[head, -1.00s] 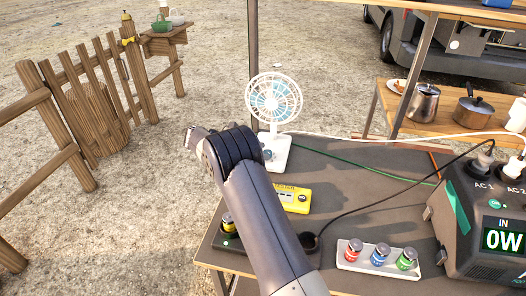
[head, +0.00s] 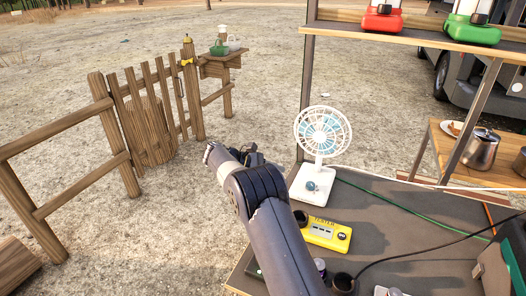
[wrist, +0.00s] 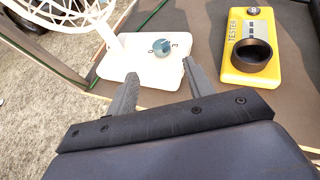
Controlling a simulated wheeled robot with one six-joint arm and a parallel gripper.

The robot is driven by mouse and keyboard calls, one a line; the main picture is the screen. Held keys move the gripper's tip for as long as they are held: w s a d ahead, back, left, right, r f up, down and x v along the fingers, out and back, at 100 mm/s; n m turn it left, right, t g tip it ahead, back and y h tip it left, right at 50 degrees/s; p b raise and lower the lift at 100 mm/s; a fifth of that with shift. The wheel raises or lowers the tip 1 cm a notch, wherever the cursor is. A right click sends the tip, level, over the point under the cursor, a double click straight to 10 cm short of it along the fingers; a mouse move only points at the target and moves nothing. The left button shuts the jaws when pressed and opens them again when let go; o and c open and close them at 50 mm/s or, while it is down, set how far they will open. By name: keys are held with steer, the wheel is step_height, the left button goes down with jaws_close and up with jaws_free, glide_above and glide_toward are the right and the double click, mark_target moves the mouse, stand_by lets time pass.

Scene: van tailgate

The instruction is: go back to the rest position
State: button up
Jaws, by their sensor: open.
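My gripper (wrist: 160,69) is open in the wrist view, its two grey fingers apart with nothing between them. The fingertips point at the white base of the fan (wrist: 140,62), which shows beyond them with its blue-grey knob. I cannot tell the exact gap between fingertips and base. In the head view my arm reaches up from the bottom centre, left of the fan (head: 322,135). The arm hides most of the gripper there.
A yellow tester (head: 326,233) lies on the dark table (head: 385,215), right of my arm. A green cable and a black cable cross the table. Red (head: 383,18) and green (head: 473,25) lanterns stand on the upper shelf. A wooden fence and gate (head: 150,120) stand on open ground at left.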

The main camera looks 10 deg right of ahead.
mark_target(311, 183)
steer(key=b+x, duration=0.1)
steer(key=x, duration=0.9)
steer(key=shift+s+d+f, duration=0.15)
steer(key=shift+d, duration=0.2)
steer(key=shift+a, duration=0.1)
steer(key=shift+n+t, duration=0.3)
